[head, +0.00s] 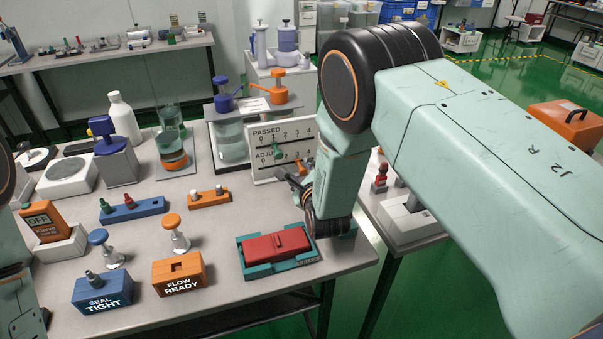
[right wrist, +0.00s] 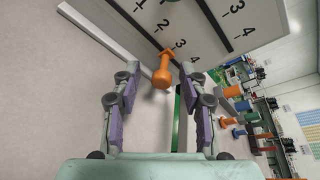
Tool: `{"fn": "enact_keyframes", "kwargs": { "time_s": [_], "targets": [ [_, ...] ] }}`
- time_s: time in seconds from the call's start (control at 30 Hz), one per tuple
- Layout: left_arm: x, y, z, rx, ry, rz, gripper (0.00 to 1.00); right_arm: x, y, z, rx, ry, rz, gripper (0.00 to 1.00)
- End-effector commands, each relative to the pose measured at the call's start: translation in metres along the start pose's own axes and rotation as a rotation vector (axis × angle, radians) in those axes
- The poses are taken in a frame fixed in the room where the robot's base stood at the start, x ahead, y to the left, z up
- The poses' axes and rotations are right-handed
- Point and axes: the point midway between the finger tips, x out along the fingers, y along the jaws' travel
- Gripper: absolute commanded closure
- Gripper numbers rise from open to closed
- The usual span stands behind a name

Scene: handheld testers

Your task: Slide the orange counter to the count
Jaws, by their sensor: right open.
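The white counter board (head: 262,168) stands upright at the back right of the table, with a PASSED row and an ADJUST row of numbers. The orange counter (head: 306,166) is a small knob at the board's right end, partly hidden by my arm. In the right wrist view the orange counter (right wrist: 162,72) shows between the open fingers (right wrist: 160,82), near a 4, with gaps on both sides. My left gripper is out of view.
A red block in a teal tray (head: 283,269) lies near the front edge, below my right wrist. A tank with blue and orange taps (head: 232,142) stands behind the board. A small orange block with pegs (head: 209,200) is left of it.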

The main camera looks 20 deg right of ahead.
Motion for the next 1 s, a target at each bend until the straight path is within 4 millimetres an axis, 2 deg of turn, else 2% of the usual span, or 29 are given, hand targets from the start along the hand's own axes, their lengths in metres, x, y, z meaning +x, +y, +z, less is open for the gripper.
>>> {"fn": "enact_keyframes", "kwargs": {
  "time_s": [0.13,0.43,0.9,1.0],
  "targets": [
    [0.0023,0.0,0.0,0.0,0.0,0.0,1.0,0.0094,-0.0003,-0.0004,0.0,0.0,0.0,0.57],
    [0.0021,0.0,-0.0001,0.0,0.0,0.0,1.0,0.0126,-0.0011,0.0006,0.0,0.0,0.0,0.58],
    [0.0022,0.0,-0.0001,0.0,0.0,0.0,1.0,0.0123,-0.0012,0.0006,0.0,0.0,-0.001,0.98],
    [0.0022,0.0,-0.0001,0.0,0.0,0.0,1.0,0.0124,-0.0013,0.0008,0.0,0.0,-0.001,1.0]
  ]
}}
